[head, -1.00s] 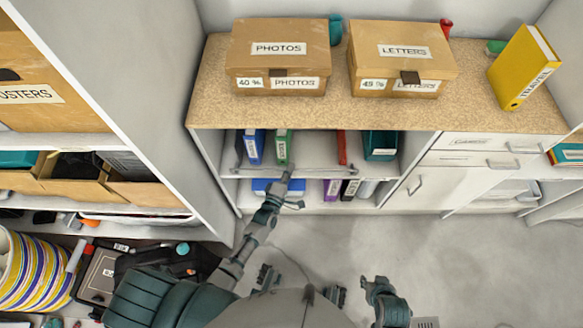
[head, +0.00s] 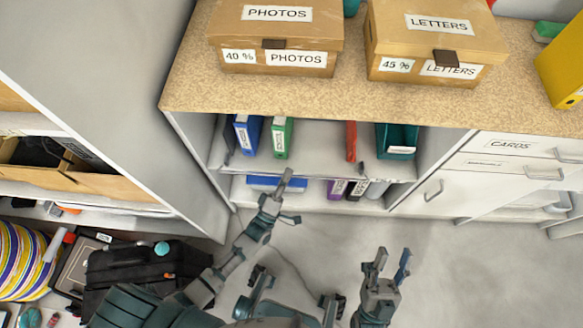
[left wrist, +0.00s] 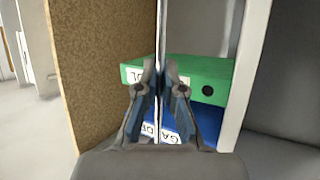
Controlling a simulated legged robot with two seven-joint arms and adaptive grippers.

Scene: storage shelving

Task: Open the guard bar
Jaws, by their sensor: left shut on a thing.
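The guard bar is a thin bar (left wrist: 162,30) along the front of the open shelf. It stands upright in the left wrist view, where the picture is turned sideways. My left gripper (head: 287,176) is at the shelf front, below the green binder. The left wrist view shows its two fingers (left wrist: 158,82) closed on the bar. The bar's ends and hinge are not clear. My right gripper (head: 391,260) is over the floor, away from the shelf, with its fingers apart and nothing between them.
Behind the bar stand a blue binder (head: 247,136), a green binder (head: 282,138), a red binder (head: 351,141) and a teal holder (head: 397,142). Photos (head: 275,38) and letters (head: 436,42) boxes sit on the top. Drawers (head: 515,147) are to the right; clear floor (head: 470,270) lies in front.

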